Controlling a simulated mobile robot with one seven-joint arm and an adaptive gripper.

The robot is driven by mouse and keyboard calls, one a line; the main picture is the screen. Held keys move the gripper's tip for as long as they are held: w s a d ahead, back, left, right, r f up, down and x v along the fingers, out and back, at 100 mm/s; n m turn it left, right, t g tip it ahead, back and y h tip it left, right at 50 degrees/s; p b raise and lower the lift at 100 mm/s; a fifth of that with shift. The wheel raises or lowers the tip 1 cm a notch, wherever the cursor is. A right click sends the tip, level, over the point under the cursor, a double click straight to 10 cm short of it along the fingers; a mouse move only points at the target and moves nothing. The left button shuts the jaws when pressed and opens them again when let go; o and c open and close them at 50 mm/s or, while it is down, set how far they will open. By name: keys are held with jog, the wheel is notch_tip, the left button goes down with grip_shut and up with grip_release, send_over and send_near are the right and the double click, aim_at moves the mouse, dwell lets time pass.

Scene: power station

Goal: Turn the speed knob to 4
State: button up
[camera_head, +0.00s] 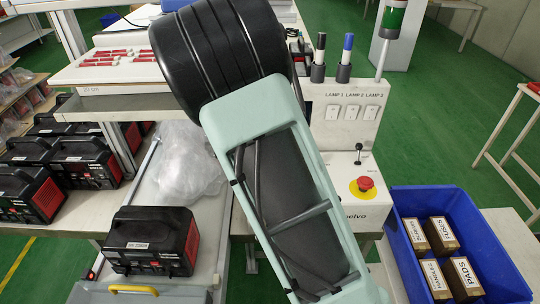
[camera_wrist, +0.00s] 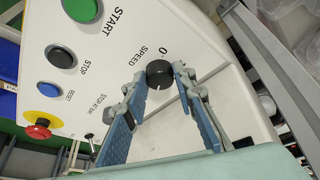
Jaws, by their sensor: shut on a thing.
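The speed knob (camera_wrist: 159,73) is black and round with a short white mark on its rim, at the lower side in the wrist view. It sits on a white control panel (camera_wrist: 105,55) beside the printed word SPEED and a 0; any other scale figures are hidden or too small to read. My gripper (camera_wrist: 160,76) has its two blue-padded fingers on opposite sides of the knob, their tips closed against it. In the head view my arm covers the knob and the gripper.
Beside the knob are a green START button (camera_wrist: 82,9), a black STOP button (camera_wrist: 61,57), a blue button (camera_wrist: 56,88) and a red emergency button (camera_wrist: 39,128). A blue crate (camera_head: 395,235) with several boxes stands at right. A black-and-red machine (camera_head: 150,240) sits left.

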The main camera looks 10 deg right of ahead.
jog(key=shift+m+g+p, duration=0.3)
jog(key=shift+m+g, duration=0.1)
jog(key=shift+m, duration=0.7)
jog(key=shift+a+f, duration=0.1)
grip_shut()
jog(key=o, duration=1.1)
grip_release()
jog(key=shift+o, duration=0.2)
